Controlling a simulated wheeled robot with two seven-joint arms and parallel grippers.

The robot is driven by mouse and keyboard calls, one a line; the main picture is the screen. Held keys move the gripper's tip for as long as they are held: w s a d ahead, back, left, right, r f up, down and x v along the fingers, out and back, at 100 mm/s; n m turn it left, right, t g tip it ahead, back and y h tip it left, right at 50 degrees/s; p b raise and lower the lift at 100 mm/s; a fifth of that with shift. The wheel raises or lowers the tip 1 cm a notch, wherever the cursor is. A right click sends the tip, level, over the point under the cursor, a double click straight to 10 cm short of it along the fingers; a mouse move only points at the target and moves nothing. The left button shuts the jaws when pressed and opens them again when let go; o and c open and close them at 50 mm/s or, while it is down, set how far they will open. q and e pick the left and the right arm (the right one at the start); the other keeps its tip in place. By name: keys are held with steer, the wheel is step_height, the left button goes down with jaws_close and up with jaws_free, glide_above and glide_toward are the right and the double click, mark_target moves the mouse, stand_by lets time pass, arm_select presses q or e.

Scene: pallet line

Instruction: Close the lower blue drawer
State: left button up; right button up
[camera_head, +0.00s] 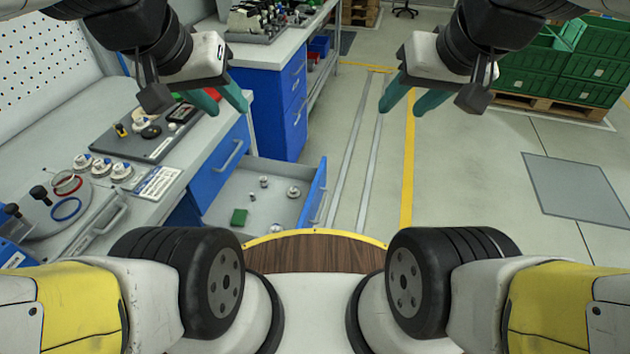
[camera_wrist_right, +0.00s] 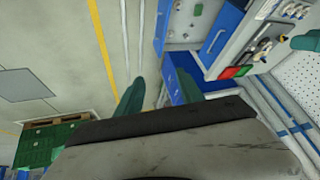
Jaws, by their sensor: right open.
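The lower blue drawer (camera_head: 316,196) is pulled out from the workbench on the left in the head view. Its grey inside holds a green block (camera_head: 239,217) and several small metal parts. The drawer also shows in the right wrist view (camera_wrist_right: 162,26), at the top. My left gripper (camera_head: 229,110) is open and empty above the workbench edge, up and left of the drawer. My right gripper (camera_head: 400,111) is open and empty over the floor, up and right of the drawer front. Neither gripper touches the drawer.
The upper blue drawer (camera_head: 226,163) above it is shut. The workbench (camera_head: 150,196) carries trays and small parts. A second blue cabinet (camera_head: 273,112) stands behind. Green crates (camera_head: 530,85) sit on a pallet at the far right. The floor right of the drawer is clear.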

steer(key=shift+w, duration=0.15)
steer(key=c, duration=0.4)
steer(key=w, duration=0.2)
steer(key=w+f, duration=0.1)
steer(key=shift+w+d+f, duration=0.1)
steer(key=shift+w+d, duration=0.2)
steer(key=shift+d, duration=0.05)
jaws_close()
steer(key=w+d+f+h, duration=0.1)
steer(key=w+f, duration=0.6)
steer(key=w, duration=0.2)
steer(key=w+d+f, duration=0.1)
steer(key=w+f, duration=0.5)
steer(key=w, duration=0.3)
steer(key=m+y, duration=0.2)
steer(key=y, duration=0.1)
glide_toward(319, 184)
steer(key=w+f, duration=0.1)
steer(key=f, duration=0.2)
steer(key=w+f, duration=0.1)
steer(key=shift+w+f, duration=0.2)
steer(key=shift+w, duration=0.15)
steer(key=shift+w+a, duration=0.2)
steer(key=shift+a, duration=0.45)
